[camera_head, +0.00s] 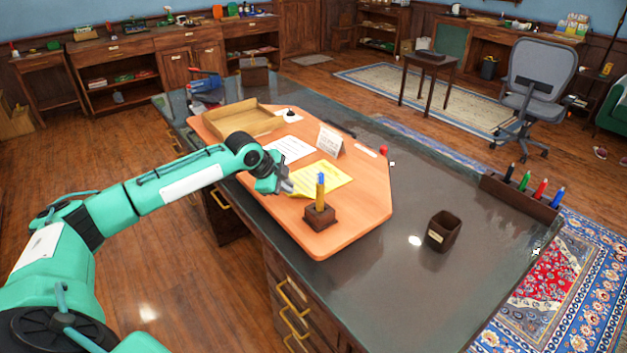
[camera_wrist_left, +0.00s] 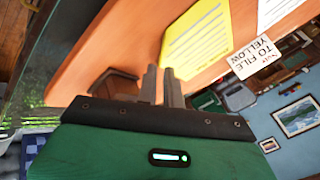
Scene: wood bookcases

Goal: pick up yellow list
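The yellow list (camera_head: 322,178), a sheet with printed lines, lies flat on the orange-brown board of the desk in the head view. It also shows at the top of the left wrist view (camera_wrist_left: 198,45). My left gripper (camera_head: 286,186) is at the left edge of the yellow list. In the left wrist view its two grey fingers (camera_wrist_left: 160,70) are close together with a narrow gap, their tips by the list's near corner. I cannot tell whether the paper edge is between them. My right gripper is not in view.
A pen stand (camera_head: 320,217) with a yellow pen stands just in front of the list. A white sheet (camera_head: 290,148), a wooden tray (camera_head: 262,131) and a folded card (camera_head: 331,141) are behind it. A dark cup (camera_head: 443,232) and a marker holder (camera_head: 520,200) stand to the right.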

